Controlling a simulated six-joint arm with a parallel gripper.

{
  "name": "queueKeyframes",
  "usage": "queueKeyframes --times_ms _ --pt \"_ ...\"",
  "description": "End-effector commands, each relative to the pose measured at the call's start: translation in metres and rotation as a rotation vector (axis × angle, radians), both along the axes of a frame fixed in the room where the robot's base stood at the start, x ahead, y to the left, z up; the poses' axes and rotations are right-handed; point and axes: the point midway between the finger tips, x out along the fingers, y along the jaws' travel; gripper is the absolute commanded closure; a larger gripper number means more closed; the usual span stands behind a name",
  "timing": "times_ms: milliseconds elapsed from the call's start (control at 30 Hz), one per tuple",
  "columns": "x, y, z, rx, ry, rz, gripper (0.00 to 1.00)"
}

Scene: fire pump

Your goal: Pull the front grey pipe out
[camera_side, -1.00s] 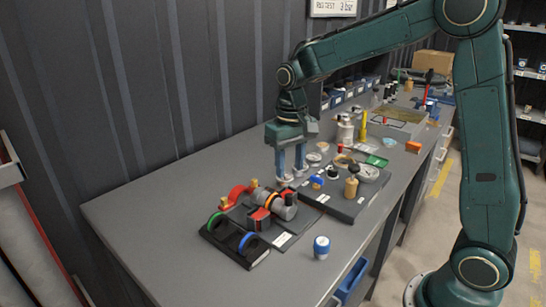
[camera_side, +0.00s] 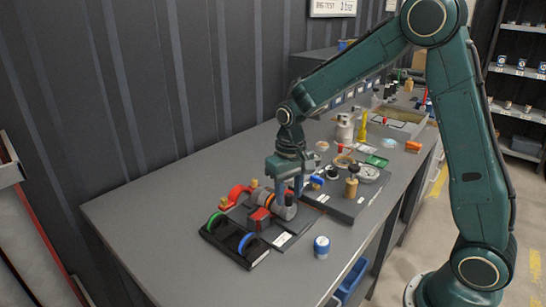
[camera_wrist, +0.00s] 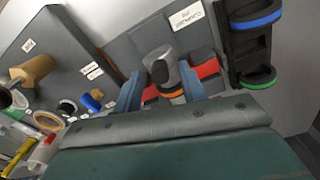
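The front grey pipe (camera_side: 287,212) is on the dark pump fixture in the side view, at its right end, partly hidden by my gripper. In the wrist view the grey pipe (camera_wrist: 160,66) rises between my two blue fingers, with an orange ring (camera_wrist: 172,94) close to its base. My gripper (camera_side: 289,199) points down over the pipe. In the wrist view my gripper (camera_wrist: 159,72) is open, one finger on each side of the pipe, with what look like small gaps.
A black holder with a green ring (camera_side: 214,219) and a blue ring (camera_side: 247,242) stands left of the pump. A blue-and-white can (camera_side: 321,247) is in front. A second dark board (camera_side: 345,207) with a brass-coloured part (camera_side: 351,187) lies to the right. The left bench end is clear.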

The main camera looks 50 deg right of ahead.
Motion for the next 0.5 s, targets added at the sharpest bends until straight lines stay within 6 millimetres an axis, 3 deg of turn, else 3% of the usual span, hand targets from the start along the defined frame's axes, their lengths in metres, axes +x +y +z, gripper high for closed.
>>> queueKeyframes --times_ms 33,200,500 --pt "0.0000 0.0000 0.0001 0.000 0.000 0.000 0.67" --pt "0.0001 0.0000 0.0003 0.000 0.000 0.000 1.00" --pt "-0.0040 -0.0002 0.0008 0.000 -0.001 0.000 1.00"
